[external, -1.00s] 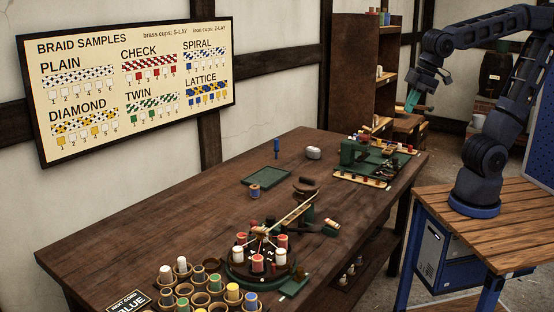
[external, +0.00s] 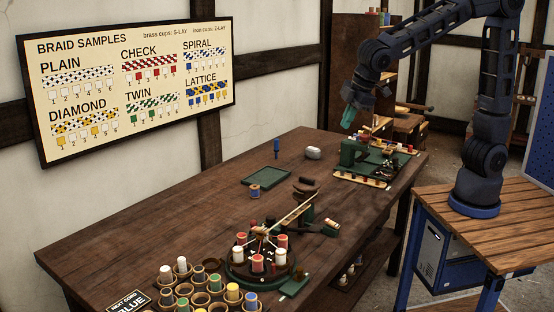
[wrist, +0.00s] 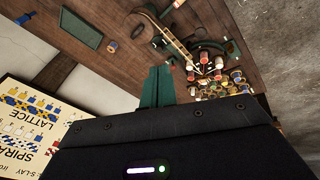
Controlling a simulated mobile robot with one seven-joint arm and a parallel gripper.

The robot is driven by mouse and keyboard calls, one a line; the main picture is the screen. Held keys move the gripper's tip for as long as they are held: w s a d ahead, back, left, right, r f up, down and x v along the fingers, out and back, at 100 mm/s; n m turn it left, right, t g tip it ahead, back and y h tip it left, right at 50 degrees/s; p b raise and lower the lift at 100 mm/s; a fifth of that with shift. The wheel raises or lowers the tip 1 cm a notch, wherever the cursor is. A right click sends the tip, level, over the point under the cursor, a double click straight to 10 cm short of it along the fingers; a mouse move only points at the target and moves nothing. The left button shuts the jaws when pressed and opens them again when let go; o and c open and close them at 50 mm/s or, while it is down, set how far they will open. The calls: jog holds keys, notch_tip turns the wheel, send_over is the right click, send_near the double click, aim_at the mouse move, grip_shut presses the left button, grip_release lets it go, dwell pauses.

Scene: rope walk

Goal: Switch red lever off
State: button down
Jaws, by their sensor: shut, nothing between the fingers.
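I cannot make out a red lever for certain in either view. A green machine (external: 354,152) stands on a green base toward the far right end of the dark wooden table (external: 150,220). A round braiding stand (external: 262,268) with red and white spools and a long pale arm stands near the table's front. My gripper (external: 346,122) has teal fingers and hangs in the air above the far end of the table, apart from the green machine. Its fingers are shut and empty; they also show in the wrist view (wrist: 157,85).
A green tray (external: 266,176), a blue spool (external: 255,191), a white rounded object (external: 313,152) and a blue upright piece (external: 276,148) stand on the table. Several cups with spools (external: 200,285) fill the front. The table's left middle is clear.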

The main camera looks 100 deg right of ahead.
jog(key=w+a+f+n+h, duration=0.1)
jog(key=w+a+f, duration=0.2)
jog(key=w+f, duration=0.8)
jog(key=w+a+f+n, duration=0.2)
jog(key=w+a+f, duration=0.1)
jog(key=w+f, duration=0.8)
jog(key=shift+w+f+g+h, duration=0.3)
jog(key=shift+w+h, duration=0.1)
jog(key=shift+w, duration=0.85)
jog(key=x, duration=1)
jog(key=shift+d+r, duration=0.1)
jog(key=shift+w+r, duration=0.1)
jog(key=shift+w, duration=0.05)
